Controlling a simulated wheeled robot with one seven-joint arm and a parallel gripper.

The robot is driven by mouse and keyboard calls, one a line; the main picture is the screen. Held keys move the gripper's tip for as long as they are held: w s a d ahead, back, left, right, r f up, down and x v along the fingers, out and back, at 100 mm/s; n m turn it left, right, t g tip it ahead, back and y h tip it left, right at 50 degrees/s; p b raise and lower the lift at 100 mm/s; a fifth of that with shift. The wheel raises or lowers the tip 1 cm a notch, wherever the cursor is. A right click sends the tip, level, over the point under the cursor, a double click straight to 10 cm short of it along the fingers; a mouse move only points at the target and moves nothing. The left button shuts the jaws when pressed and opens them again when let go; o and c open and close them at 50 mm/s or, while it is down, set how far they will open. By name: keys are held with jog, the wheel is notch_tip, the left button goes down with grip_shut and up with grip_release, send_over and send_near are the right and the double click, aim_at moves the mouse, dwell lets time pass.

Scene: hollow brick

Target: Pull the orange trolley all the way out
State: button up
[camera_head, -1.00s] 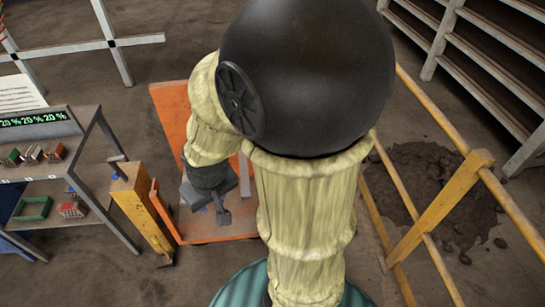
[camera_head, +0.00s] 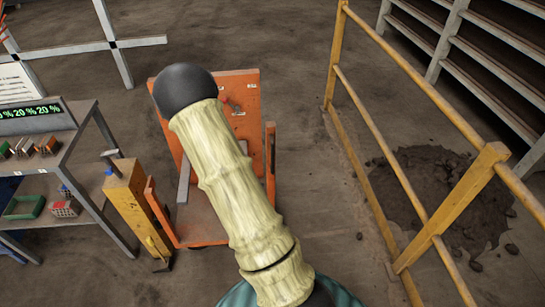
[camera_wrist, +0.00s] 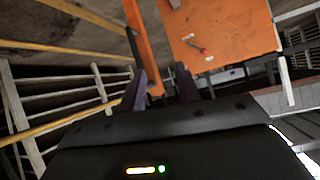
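The orange trolley (camera_head: 247,92) stands on the floor in the middle of the head view, with an upright panel, a low base and side posts. My arm covers much of it. In the wrist view its orange panel (camera_wrist: 225,25) carries a small red part, and an orange bar (camera_wrist: 138,40) runs down to the space between my fingers. My gripper (camera_wrist: 161,86) is open, its two dark fingers apart. The bar's lower end lies between or just beyond them; I cannot tell which, nor whether they touch. My gripper is hidden in the head view.
A yellow post (camera_head: 130,205) stands close to the trolley's left side, beside a grey rack (camera_head: 95,170) with small boxes. A yellow railing (camera_head: 425,130) runs along the right, with a dark dirt pile (camera_head: 430,185) beyond. Floor behind the trolley is clear.

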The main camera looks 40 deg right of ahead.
jog(key=s+d+f+n+t+h+b, duration=0.1)
jog(key=s+d+f+t+h+b, duration=0.3)
jog(key=d+h, duration=0.1)
jog(key=shift+d+t, duration=0.3)
jog(key=shift+f, duration=0.15)
jog(key=b+x, duration=0.5)
jog(key=b, duration=0.3)
jog(key=shift+w+f, duration=0.1)
jog(key=shift+f, duration=0.1)
jog(key=b, duration=0.3)
jog(key=shift+w+d, duration=0.15)
jog(key=shift+d, duration=0.1)
